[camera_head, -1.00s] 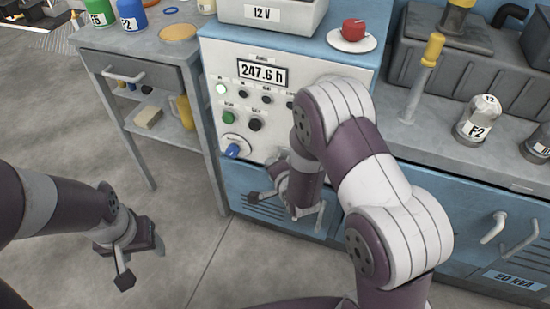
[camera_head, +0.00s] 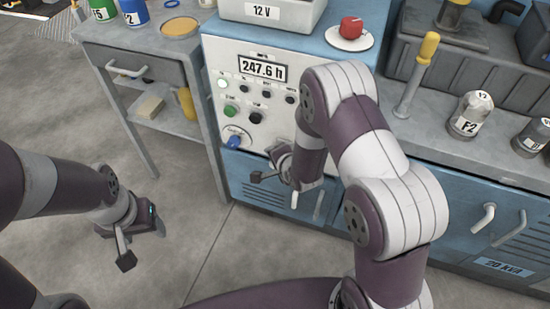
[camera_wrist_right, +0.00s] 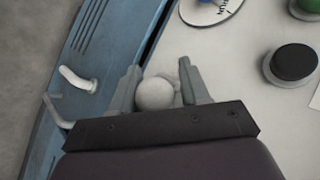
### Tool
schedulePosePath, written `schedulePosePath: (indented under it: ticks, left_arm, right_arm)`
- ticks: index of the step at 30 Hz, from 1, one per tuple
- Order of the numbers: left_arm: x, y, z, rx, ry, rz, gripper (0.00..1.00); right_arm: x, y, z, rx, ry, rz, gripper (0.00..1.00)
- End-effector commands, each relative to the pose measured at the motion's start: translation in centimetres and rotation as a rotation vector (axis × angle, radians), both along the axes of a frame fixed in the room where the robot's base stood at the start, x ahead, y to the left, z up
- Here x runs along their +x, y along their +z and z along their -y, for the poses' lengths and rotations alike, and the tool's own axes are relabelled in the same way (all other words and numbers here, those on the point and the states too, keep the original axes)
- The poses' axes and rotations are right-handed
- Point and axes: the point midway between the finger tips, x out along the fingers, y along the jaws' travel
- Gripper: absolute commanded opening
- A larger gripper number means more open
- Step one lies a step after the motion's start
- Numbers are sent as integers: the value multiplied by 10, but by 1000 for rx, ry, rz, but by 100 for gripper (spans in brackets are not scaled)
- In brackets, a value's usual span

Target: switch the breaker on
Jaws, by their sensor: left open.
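The grey control panel (camera_head: 215,60) with the 247.6 h display stands at centre. No part of it is clearly readable as the breaker; my right arm hides its lower right. My right gripper (camera_head: 275,165) is low at the panel's bottom edge. In the right wrist view, my right gripper (camera_wrist_right: 165,88) has its fingers on either side of a pale round knob (camera_wrist_right: 155,94), possibly the breaker's handle. Whether they press on it is unclear. My left gripper (camera_head: 142,240) is open and empty above the floor at left.
A blue knob (camera_head: 234,142), a green button (camera_head: 230,111) and a black button (camera_head: 256,118) sit left of my right arm. Blue cabinet doors (camera_head: 450,210) with handles lie below. A grey side table (camera_head: 130,40) stands at left; floor between is clear.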

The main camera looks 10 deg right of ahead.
Motion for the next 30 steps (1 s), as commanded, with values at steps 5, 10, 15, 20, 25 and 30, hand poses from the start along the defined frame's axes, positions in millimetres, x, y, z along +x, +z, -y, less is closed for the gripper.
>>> schedulePosePath:
  ticks: [5,10,15,20,25,30]
  left_arm:
    - [0,0,0,0,0,0,63]
    - [0,3,0,0,0,0,63]
    - [0,19,0,0,0,0,63]
    - [0,35,0,0,0,0,63]
    - [0,44,0,0,0,0,63]
    - [0,45,0,0,0,0,63]
  right_arm:
    - [0,0,0,0,0,0,55]
    - [-3,4,1,0,0,-1,55]
    - [-28,31,5,-1,1,0,55]
    - [-61,60,12,-1,-1,-1,55]
    - [-86,79,17,0,-1,0,55]
    - [-94,83,18,0,0,0,55]
